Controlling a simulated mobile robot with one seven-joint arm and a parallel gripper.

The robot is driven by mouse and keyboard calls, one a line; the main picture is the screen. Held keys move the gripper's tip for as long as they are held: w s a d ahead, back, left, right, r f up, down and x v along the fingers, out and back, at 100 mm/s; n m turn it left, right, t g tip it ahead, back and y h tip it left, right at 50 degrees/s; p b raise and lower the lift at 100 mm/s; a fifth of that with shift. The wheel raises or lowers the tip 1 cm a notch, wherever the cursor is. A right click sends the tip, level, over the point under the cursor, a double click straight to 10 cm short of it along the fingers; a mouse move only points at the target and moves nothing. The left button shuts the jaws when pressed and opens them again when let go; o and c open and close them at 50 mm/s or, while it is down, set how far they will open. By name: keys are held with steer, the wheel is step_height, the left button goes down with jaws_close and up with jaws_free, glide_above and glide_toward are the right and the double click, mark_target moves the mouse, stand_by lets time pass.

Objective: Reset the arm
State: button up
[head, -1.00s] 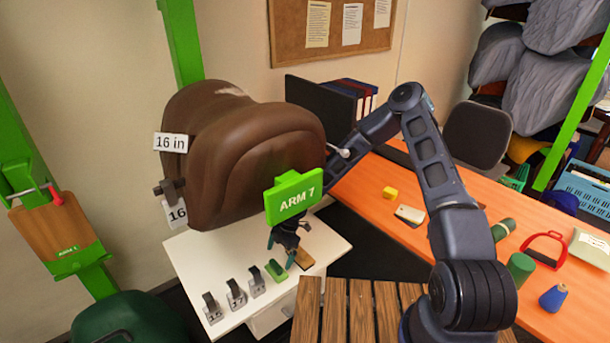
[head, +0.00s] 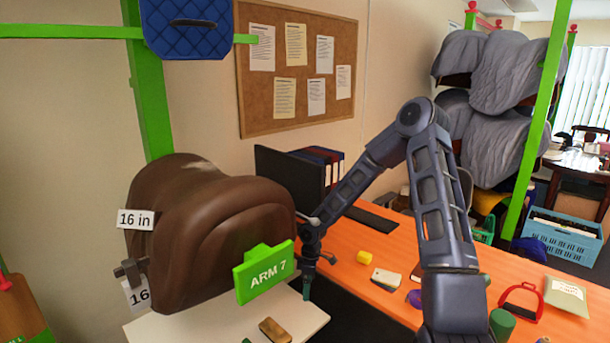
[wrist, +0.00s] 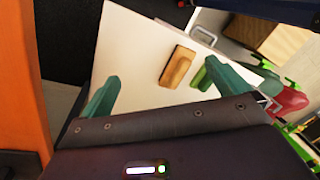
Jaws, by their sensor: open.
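My gripper (head: 307,284) hangs over the right edge of the white cabinet top (head: 200,318), between the cabinet and the orange table. In the wrist view its two teal fingers stand wide apart with nothing between them (wrist: 160,90). The brown saddle (head: 200,225) hangs on its rack to the left, with "16 in" tags. A green "ARM 7" sign (head: 265,275) shows in front of the saddle. A wooden brush-like block (wrist: 178,67) lies on the cabinet top, with a green object (wrist: 212,75) beside it.
A monitor (head: 290,180) stands behind my arm. A blue crate (head: 562,234) is on the floor at the right.

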steer(key=s+d+r+m+t+h, duration=0.2)
steer(key=d+r+m, duration=0.2)
steer(key=d+r, duration=0.65)
steer(key=s+d+r+m+t+h, duration=0.1)
steer(key=d+r+m, duration=0.45)
steer(key=r, duration=0.75)
steer(key=s+d+r+m+t+y, duration=0.1)
steer(key=s+d+r+m, duration=0.2)
steer(key=s+d+r, duration=0.2)
steer(key=s+d+r+m+t+y, duration=0.1)
steer(key=s+d+r+m, duration=0.3)
steer(key=s+r, duration=0.7)
steer(key=s+d+t, duration=0.1)
steer(key=s+d, duration=0.1)
steer(key=s, duration=0.2)
steer(key=shift+r+t, duration=0.25)
steer(key=shift+t, duration=0.05)
